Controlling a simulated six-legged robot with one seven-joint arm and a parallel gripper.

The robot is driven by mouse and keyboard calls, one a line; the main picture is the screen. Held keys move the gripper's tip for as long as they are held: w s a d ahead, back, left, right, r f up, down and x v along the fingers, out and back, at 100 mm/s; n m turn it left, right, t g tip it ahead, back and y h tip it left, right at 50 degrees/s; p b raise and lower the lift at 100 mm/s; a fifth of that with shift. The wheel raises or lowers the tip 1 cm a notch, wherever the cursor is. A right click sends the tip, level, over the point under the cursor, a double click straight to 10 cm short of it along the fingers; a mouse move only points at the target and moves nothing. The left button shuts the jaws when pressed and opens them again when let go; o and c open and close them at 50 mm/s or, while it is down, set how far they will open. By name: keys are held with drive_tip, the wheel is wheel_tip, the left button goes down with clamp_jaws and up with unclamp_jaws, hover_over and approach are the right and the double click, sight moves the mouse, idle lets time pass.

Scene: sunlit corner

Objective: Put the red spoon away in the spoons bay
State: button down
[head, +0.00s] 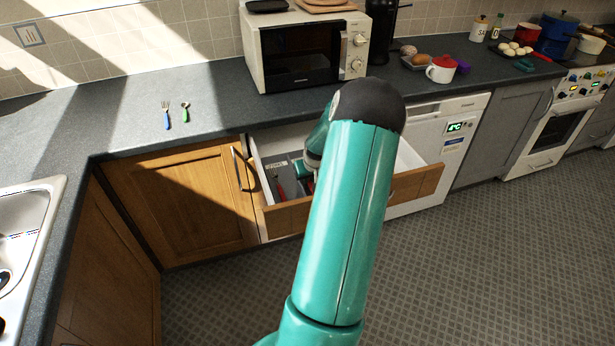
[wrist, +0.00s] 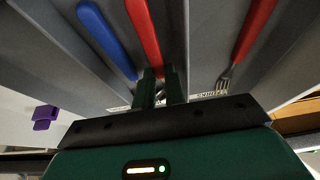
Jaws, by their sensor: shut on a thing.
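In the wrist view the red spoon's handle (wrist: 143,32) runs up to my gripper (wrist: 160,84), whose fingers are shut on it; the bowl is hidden. The spoon is low at the grey cutlery tray (wrist: 205,25), over or in the same bay as a blue-handled piece (wrist: 103,35). I cannot tell whether it touches the bay floor. A red-handled fork (wrist: 252,32) lies in the neighbouring bay to the right. Bay labels are partly hidden and hard to read. In the head view, my gripper (head: 303,170) is inside the open drawer (head: 290,217), mostly hidden by my arm.
A blue-handled fork (head: 167,115) and a green-handled spoon (head: 185,112) lie on the counter (head: 215,110) to the left. A microwave (head: 300,50) stands behind the drawer.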

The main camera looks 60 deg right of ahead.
drive_tip(key=shift+w+f, duration=0.15)
drive_tip(key=shift+f, duration=0.05)
drive_tip(key=shift+a+f, duration=0.15)
drive_tip(key=shift+f, duration=0.2)
drive_tip(key=c, duration=1.7)
unclamp_jaws()
drive_tip(key=shift+s+f, duration=0.15)
drive_tip(key=shift+s, duration=0.05)
drive_tip(key=shift+c, duration=0.2)
drive_tip(key=shift+r, duration=0.25)
drive_tip(key=v, duration=1.3)
drive_tip(key=shift+w+d, duration=0.2)
drive_tip(key=shift+w, duration=0.1)
drive_tip(key=shift+r, duration=0.1)
